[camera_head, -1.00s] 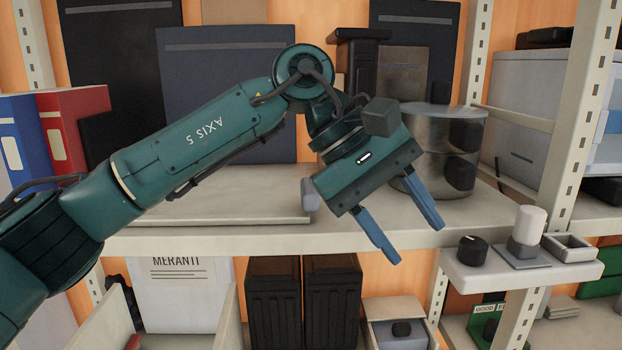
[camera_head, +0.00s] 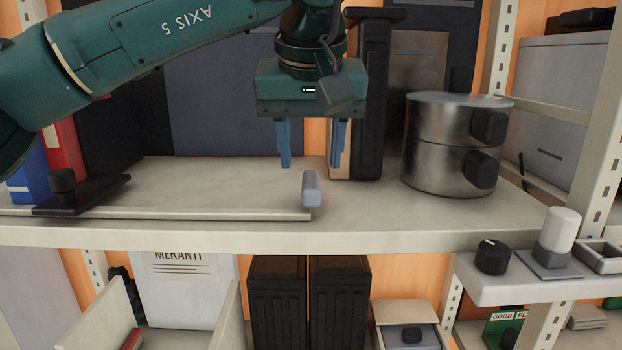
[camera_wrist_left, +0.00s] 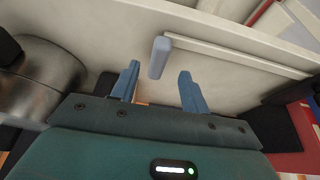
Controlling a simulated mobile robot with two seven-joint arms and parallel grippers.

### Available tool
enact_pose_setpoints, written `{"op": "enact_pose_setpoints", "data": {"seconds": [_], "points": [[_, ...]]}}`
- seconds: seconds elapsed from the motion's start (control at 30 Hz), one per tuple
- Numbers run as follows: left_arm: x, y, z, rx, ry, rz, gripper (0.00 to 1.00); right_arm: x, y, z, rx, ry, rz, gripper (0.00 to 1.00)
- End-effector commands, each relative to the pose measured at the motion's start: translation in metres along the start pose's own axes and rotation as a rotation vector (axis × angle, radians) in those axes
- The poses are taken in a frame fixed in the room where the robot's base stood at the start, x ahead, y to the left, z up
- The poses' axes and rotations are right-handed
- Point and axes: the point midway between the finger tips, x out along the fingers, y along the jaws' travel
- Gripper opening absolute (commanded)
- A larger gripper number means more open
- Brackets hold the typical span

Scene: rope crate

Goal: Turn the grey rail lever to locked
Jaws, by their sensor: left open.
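The grey rail lever (camera_head: 312,189) is a small rounded block at the right end of the pale rail (camera_head: 180,215) along the shelf's front. My right gripper does not show.
A steel pot stack (camera_head: 450,145) with black handles stands right of the gripper. A tall black object (camera_head: 372,100) stands just behind it. A black block on a plate (camera_head: 82,190) lies at the left. A side shelf holds a black knob (camera_head: 493,257) and a white-topped one (camera_head: 558,232).

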Motion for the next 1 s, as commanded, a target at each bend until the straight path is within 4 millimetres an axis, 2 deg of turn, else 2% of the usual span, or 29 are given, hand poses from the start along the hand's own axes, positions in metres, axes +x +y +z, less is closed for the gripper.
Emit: {"op": "enact_pose_setpoints", "data": {"seconds": [0.1,0.3,0.67,1.0], "points": [[0.022,0.0,0.001,0.001,-0.002,0.001,0.45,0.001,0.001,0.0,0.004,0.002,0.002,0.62],[0.043,0.0,0.0,0.0,-0.001,0.002,0.45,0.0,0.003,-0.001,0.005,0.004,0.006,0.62],[0.049,0.0,0.0,0.0,-0.001,0.002,0.45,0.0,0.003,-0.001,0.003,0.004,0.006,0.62],[0.048,0.0,0.0,0.0,-0.001,0.002,0.18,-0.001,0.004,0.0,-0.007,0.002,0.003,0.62]]}}
